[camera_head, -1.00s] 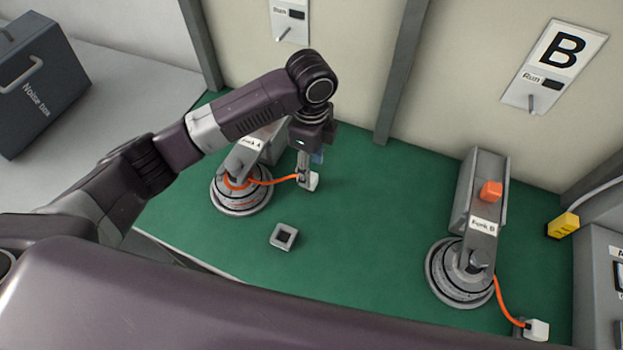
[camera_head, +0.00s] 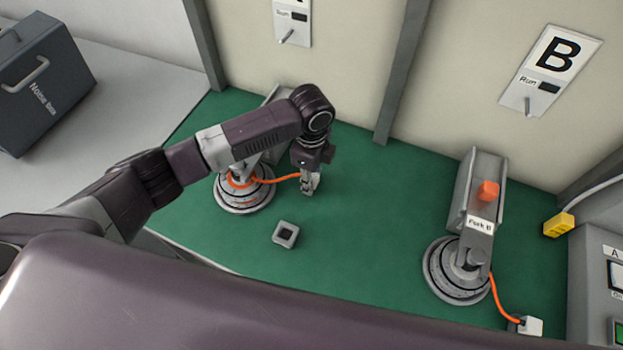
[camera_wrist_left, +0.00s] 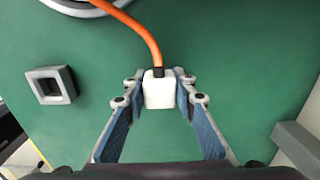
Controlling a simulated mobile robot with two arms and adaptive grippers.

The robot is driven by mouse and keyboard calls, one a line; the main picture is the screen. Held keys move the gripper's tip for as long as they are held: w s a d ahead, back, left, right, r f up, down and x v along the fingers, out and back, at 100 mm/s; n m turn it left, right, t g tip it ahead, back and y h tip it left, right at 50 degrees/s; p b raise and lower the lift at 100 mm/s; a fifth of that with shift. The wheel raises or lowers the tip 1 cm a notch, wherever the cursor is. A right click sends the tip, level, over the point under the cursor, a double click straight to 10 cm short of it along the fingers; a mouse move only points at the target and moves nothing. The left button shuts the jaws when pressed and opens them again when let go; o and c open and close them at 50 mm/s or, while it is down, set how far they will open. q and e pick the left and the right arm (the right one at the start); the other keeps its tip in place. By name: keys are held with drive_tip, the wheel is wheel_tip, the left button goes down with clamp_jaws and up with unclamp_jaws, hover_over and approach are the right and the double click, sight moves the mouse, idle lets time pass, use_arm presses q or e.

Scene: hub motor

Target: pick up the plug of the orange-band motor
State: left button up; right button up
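The motor with orange on it (camera_head: 243,192) sits on the green mat at the left, under a grey fork partly hidden by my arm. Its orange cable (camera_head: 284,179) runs right to my left gripper (camera_head: 310,188), low over the mat. In the left wrist view, the white plug (camera_wrist_left: 158,93) sits between the blue-padded fingertips of my left gripper (camera_wrist_left: 160,91). Both pads lie against its sides with no clear gap, so it looks shut on the plug. In the head view, the gripper hides most of the plug. My right gripper is not in view.
A grey square ring (camera_head: 285,234) lies on the mat near the left gripper. Another motor (camera_head: 455,272) stands at Fork B, with its white plug (camera_head: 530,326) at the lower right. A yellow connector (camera_head: 559,225) is at the right. The middle of the mat is clear.

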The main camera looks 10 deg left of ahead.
use_arm(q)
drive_tip(key=c, duration=0.5)
clamp_jaws()
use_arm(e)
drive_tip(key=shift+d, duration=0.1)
use_arm(q)
drive_tip(key=shift+r, duration=0.1)
